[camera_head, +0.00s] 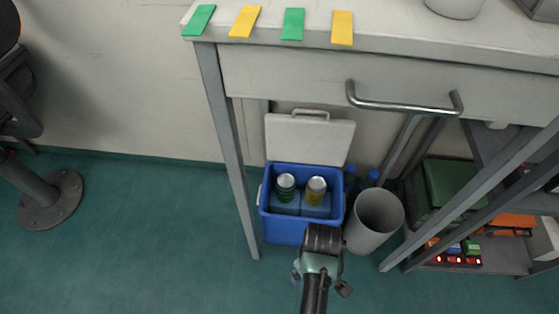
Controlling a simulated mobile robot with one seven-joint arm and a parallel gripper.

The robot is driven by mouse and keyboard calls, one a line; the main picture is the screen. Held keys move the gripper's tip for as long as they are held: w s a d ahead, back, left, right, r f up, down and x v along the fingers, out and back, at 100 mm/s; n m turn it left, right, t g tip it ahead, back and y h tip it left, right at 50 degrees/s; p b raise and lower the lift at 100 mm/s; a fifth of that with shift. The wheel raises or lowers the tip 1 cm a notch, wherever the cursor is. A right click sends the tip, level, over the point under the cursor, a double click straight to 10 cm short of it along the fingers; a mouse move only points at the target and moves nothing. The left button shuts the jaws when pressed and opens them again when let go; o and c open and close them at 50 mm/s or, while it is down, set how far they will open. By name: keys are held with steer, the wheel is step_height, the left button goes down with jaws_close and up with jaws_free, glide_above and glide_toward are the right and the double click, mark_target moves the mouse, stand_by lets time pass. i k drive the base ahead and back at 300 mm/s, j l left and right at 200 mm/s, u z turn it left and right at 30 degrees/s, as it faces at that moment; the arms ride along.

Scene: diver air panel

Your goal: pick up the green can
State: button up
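A green can (286,188) with a silver top stands upright inside a blue cooler box (285,229) on the floor. A yellow can (316,191) stands beside it to the right in the same box. The box's white lid (310,138) is open and tilted back. My gripper (323,238) is at the front right of the box, near its front wall and apart from the green can. Its fingers are seen from behind and above, so whether they are open or shut is hidden.
A grey bin (375,216) stands close to the right of the box. Blue bottles (365,179) stand behind the bin. A table with a drawer handle (404,104) overhangs the back, and its leg (229,150) rises left of the box. The green floor (150,240) at left is largely clear.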

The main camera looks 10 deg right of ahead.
mark_target(285, 183)
steer(key=i, duration=1.05)
